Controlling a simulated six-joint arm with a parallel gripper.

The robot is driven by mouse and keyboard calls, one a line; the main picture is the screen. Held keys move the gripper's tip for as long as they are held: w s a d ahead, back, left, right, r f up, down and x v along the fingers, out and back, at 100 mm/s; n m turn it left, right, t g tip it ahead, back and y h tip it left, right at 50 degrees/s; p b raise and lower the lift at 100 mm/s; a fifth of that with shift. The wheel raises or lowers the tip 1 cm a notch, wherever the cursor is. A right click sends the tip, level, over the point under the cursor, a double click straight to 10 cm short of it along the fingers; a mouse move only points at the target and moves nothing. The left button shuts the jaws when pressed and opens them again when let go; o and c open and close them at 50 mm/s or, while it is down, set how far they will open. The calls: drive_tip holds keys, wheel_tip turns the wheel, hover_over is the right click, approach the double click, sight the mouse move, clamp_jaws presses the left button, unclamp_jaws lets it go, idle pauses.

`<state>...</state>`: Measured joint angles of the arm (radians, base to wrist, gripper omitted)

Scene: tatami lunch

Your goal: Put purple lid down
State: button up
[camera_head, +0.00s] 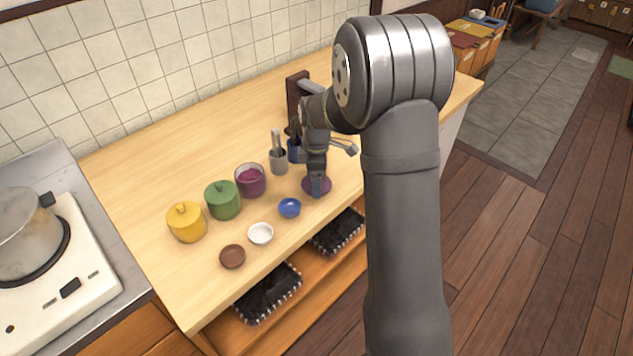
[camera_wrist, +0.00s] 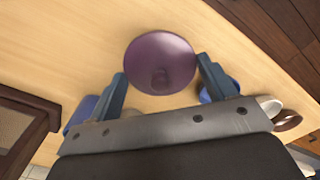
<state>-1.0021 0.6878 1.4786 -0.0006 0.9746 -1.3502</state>
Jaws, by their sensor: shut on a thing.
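The purple lid (camera_head: 308,185) is round, with a small knob in its middle. In the wrist view the lid (camera_wrist: 160,55) lies between my fingertips, knob side towards the camera. My gripper (camera_head: 318,189) points down over the front part of the counter; in the wrist view my gripper (camera_wrist: 161,68) has its fingers at opposite sides of the lid's rim, shut on it. I cannot tell whether the lid touches the counter. The purple pot (camera_head: 251,182) stands uncovered to the left, with purple contents showing.
A green lidded pot (camera_head: 222,201) and a yellow one (camera_head: 186,222) stand left of the purple pot. Blue (camera_head: 289,207), white (camera_head: 260,233) and brown (camera_head: 232,256) bowls line the front. A utensil holder (camera_head: 279,161) stands behind. Dark trays (camera_head: 268,292) sit below the counter edge.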

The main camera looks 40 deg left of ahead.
drive_tip(key=shift+f, duration=1)
drive_tip(key=o, duration=1)
drive_tip(key=shift+f, duration=0.1)
wheel_tip(320, 180, up, 12)
drive_tip(key=shift+r, duration=0.15)
drive_tip(key=shift+f, duration=4.35)
